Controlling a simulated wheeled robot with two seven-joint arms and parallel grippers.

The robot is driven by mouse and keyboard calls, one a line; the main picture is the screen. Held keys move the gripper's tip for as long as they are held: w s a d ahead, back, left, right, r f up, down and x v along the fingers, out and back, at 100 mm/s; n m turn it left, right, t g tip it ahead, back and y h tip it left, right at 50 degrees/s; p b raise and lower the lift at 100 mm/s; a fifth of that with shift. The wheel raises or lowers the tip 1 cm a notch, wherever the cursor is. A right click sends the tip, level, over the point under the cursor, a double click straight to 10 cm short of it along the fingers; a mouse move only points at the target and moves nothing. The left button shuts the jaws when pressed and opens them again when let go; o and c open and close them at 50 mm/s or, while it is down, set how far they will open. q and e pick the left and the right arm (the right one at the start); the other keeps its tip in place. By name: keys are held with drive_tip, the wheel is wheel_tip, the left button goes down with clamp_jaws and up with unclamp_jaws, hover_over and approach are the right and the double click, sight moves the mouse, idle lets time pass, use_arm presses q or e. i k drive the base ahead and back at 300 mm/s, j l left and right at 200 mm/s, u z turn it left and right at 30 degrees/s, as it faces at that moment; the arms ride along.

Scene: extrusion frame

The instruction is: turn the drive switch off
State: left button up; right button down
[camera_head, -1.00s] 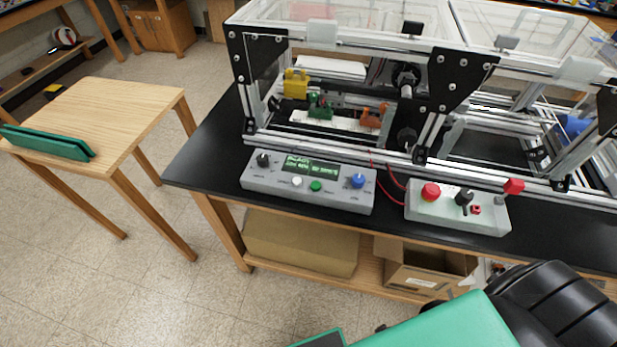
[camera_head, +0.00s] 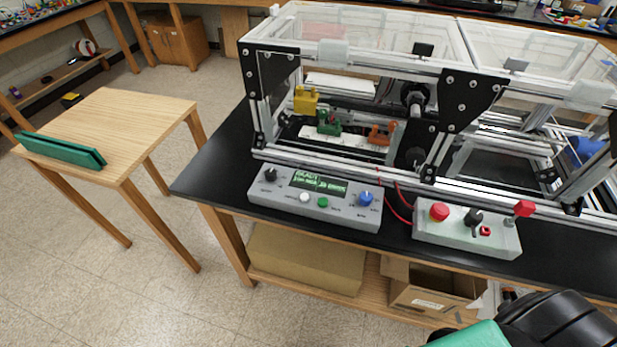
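A grey control box (camera_head: 465,232) sits at the front edge of the black bench. It carries a red mushroom button (camera_head: 439,212), a black knob (camera_head: 473,217), a small red square part (camera_head: 485,231) and a red-capped lever (camera_head: 523,208) at its right end. The lever's cap stands up and leans right. I cannot read any labels, so I cannot tell which control is the drive switch. Neither gripper shows; only teal and black parts of my arm are at the bottom right, in front of the bench and apart from the box.
A grey panel with a lit display (camera_head: 318,181), knobs and buttons lies left of the box. Red wires (camera_head: 397,203) run between them. The extrusion frame (camera_head: 345,165) stands behind. Cardboard boxes (camera_head: 305,262) are on the shelf below. A wooden table (camera_head: 120,125) with a green object is at left.

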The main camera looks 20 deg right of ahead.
sight(473, 217)
drive_tip(key=z, duration=1.9)
